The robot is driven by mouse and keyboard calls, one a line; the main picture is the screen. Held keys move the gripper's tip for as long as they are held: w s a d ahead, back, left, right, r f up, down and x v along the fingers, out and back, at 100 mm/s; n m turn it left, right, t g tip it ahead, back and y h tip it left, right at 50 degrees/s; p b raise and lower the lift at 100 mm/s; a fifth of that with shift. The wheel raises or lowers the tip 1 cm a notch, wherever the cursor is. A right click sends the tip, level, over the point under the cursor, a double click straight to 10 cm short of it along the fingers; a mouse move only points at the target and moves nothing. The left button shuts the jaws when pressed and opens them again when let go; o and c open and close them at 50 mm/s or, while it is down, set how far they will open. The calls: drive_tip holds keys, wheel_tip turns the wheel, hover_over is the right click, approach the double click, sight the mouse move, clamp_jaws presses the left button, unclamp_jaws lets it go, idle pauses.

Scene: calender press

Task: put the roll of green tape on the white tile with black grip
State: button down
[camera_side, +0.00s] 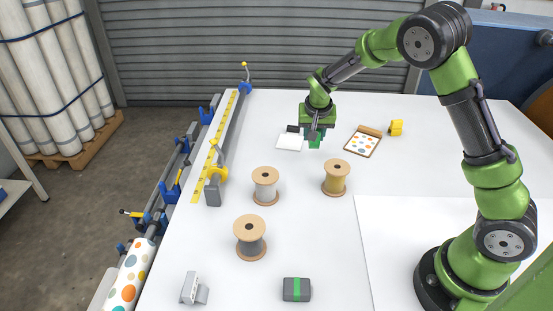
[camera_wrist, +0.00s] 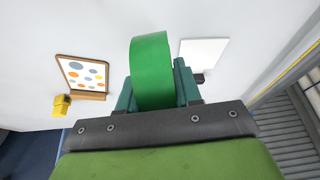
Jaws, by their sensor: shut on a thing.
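My gripper (camera_side: 316,136) is at the far middle of the white table, pointing down, shut on the roll of green tape (camera_side: 315,142). In the wrist view the green tape (camera_wrist: 152,72) stands on edge between the two teal fingers. The white tile (camera_side: 289,142) lies flat just left of my gripper in the side view, its black grip (camera_side: 293,128) at its far edge. In the wrist view the tile (camera_wrist: 203,52) is right of the tape, apart from it in the picture. I cannot tell the tape's exact height above the table.
A clipboard with a dotted sheet (camera_side: 362,143) and a yellow object (camera_side: 396,128) lie to the right. Several spools (camera_side: 265,186) stand nearer the camera. A clamped rail (camera_side: 228,130) runs along the left.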

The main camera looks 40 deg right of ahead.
drive_tip(key=w, duration=0.4)
drive_tip(key=w+d, duration=0.1)
drive_tip(key=w, duration=0.3)
drive_tip(key=w+d+f, duration=0.1)
drive_tip(key=w, duration=0.2)
drive_tip(key=shift+w+d+f, duration=0.1)
drive_tip(key=shift+w+d, duration=0.15)
drive_tip(key=shift+w, duration=0.15)
drive_tip(key=shift+w+f, duration=0.1)
drive_tip(key=shift+f, duration=1.65)
drive_tip(key=c, duration=0.8)
unclamp_jaws()
drive_tip(key=shift+f, duration=0.15)
